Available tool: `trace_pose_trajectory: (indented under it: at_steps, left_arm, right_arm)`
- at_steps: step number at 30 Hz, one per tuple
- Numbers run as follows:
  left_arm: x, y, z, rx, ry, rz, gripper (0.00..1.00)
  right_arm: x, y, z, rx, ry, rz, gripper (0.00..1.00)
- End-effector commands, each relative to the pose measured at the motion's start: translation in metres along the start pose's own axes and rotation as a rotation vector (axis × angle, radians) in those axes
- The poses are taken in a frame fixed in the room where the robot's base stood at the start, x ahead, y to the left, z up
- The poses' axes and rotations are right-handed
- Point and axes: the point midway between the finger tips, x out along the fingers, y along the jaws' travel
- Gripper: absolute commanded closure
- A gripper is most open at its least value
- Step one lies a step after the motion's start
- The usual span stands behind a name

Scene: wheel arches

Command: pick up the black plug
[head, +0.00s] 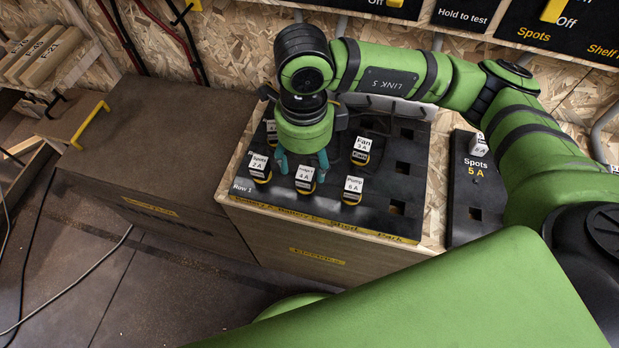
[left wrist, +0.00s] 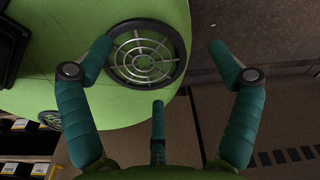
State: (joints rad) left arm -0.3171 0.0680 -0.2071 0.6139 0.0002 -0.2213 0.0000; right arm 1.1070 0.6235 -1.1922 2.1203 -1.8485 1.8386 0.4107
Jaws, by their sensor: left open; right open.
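Several dark plugs with white labelled tops and yellow bands stand in a black socket board (head: 390,215). They include the Spots 2 A plug (head: 259,168), the 4 A plug (head: 305,180), the Pump 6 A plug (head: 352,191) and the Fan 3 A plug (head: 361,151). I cannot tell which is the black plug. My right gripper (head: 303,166) is open, pointing down over the board, its teal fingers just behind the 4 A plug in the picture; contact cannot be seen. The gripper hides part of the board. My left gripper (left wrist: 158,65) is open and empty in the left wrist view.
A narrow black panel (head: 473,215) marked Spots 5 A, with a white-topped plug (head: 479,145), stands right of the board. Empty square sockets lie on the board's right side. A brown cabinet (head: 160,130) stands left. A labelled wall panel (head: 560,25) hangs above.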

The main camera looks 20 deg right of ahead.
Motion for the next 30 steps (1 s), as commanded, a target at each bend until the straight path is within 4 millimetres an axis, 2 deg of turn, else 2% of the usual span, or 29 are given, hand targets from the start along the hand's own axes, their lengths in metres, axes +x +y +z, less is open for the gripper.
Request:
trace_pose_trajectory:
  at_steps: [3, 10, 16, 25, 29, 30]
  left_arm:
    - [-0.003, -0.011, -0.007, -0.003, 0.01, -0.014, 0.1]
    - [-0.012, -0.022, -0.025, -0.006, 0.038, -0.028, 0.1]
    - [-0.015, -0.02, -0.023, -0.004, 0.034, -0.026, 0.1]
    - [-0.015, -0.011, -0.014, 0.0, 0.019, -0.014, 0.1]
    - [-0.015, -0.009, -0.014, 0.0, 0.019, -0.012, 0.1]
    - [-0.015, -0.009, -0.014, 0.001, 0.019, -0.012, 0.1]
  right_arm:
    - [0.01, 0.001, -0.001, 0.007, 0.003, 0.004, 0.39]
    - [0.037, -0.004, 0.0, 0.007, 0.005, 0.004, 0.39]
    - [0.064, -0.007, 0.002, 0.005, 0.002, 0.003, 0.39]
    - [0.07, -0.007, 0.002, 0.003, 0.0, 0.001, 0.39]
    - [0.069, -0.007, 0.002, 0.003, 0.0, 0.001, 0.91]
    - [0.069, -0.007, 0.002, 0.003, 0.0, 0.001, 0.94]
